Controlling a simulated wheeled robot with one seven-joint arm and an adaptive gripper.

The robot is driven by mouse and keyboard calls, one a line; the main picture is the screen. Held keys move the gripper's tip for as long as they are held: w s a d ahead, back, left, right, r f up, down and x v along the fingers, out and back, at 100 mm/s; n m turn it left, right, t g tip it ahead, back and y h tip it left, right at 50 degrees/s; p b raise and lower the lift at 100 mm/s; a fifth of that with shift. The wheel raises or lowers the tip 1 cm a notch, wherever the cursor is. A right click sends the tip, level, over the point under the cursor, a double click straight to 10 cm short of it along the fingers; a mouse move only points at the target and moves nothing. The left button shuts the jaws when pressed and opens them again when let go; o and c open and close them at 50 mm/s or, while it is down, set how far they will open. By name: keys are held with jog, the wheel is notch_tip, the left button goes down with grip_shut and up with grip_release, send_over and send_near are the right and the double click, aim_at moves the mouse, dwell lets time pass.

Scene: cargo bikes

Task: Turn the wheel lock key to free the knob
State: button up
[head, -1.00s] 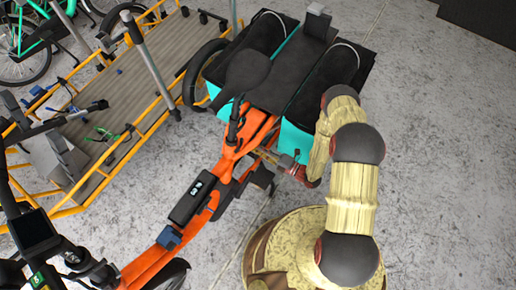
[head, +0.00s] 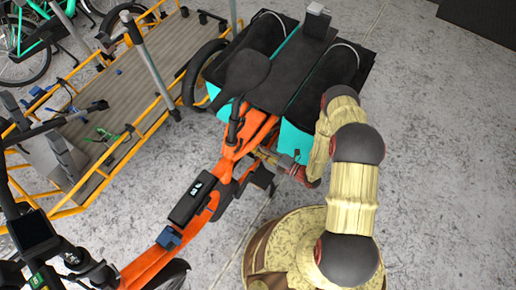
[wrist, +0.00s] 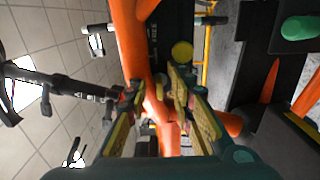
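The orange cargo bike (head: 232,150) stands in the middle of the head view. In the wrist view my gripper (wrist: 158,90) shows two fingers with yellow pads, spread apart on either side of the orange frame (wrist: 133,45). Small red and yellow parts show between the fingertips, but I cannot tell whether they are the lock key. A round yellow disc (wrist: 182,52) shows just beyond the fingers. I cannot make out the knob or lock for certain.
Teal boxes with black covers (head: 295,138) fill the bike's rear, close to my arm. A dark battery box (head: 191,199) sits on the frame. A yellow-railed platform (head: 100,120) stands at left. Grey floor at right (head: 440,150) is clear.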

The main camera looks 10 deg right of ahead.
jog(key=v, duration=0.8)
dwell(0.4)
dwell(0.5)
